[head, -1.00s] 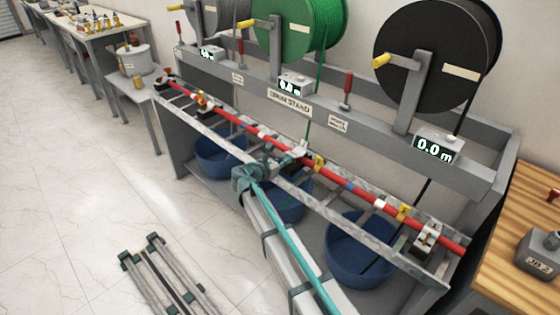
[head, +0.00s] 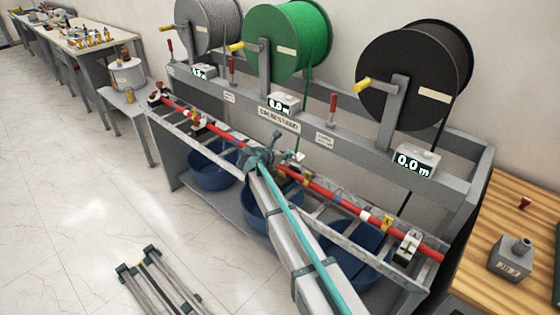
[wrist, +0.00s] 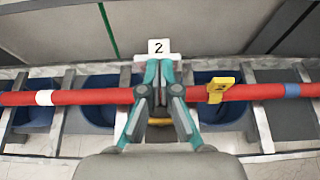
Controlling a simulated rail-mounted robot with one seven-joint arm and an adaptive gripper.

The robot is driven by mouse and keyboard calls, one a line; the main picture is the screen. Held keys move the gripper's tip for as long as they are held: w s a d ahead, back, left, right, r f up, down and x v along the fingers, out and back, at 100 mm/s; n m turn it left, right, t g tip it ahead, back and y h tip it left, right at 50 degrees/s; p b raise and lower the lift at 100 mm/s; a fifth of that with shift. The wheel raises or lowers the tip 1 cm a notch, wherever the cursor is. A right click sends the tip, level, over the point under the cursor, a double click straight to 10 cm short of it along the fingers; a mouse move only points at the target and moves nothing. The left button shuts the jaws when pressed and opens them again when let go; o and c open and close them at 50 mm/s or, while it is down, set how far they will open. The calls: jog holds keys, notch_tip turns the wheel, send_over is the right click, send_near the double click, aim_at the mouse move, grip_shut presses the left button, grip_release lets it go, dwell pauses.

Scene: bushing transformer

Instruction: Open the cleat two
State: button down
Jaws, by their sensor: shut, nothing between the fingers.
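Cleat two has a white tag (wrist: 158,47) marked "2" that stands up behind the red bar in the wrist view. My gripper (wrist: 159,68) is directly in front of the tag, with its teal fingers across the red bar. The fingers hold nothing and hide most of the cleat body. A little yellow (wrist: 159,122) shows below the fingers. In the head view my gripper (head: 262,152) is at the middle of the rack, just left of a small white part (head: 293,157). I cannot tell whether the cleat is open or shut.
The red bar (wrist: 80,97) runs along the rack with white and blue bands. A yellow lever (wrist: 218,90) is on it right of my gripper. Blue tubs (head: 212,170) stand below. Green (head: 287,40) and black (head: 412,75) drums are above the rack. Open floor is left.

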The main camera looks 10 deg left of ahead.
jog(key=shift+w+d+r, duration=0.3)
jog(key=shift+w+d, duration=0.1)
jog(key=shift+w, duration=0.2)
jog(key=shift+w+d+r, duration=0.3)
jog(key=shift+w+d, duration=0.05)
jog(key=shift+w, duration=0.25)
jog(key=shift+w+d+r+p, duration=0.1)
jog(key=shift+w+d+p, duration=0.05)
jog(key=shift+w+d, duration=0.3)
jog(key=shift+w+d+r+p, duration=0.1)
jog(key=shift+w+d+p, duration=0.1)
jog(key=shift+w, duration=0.35)
jog(key=shift+r, duration=0.1)
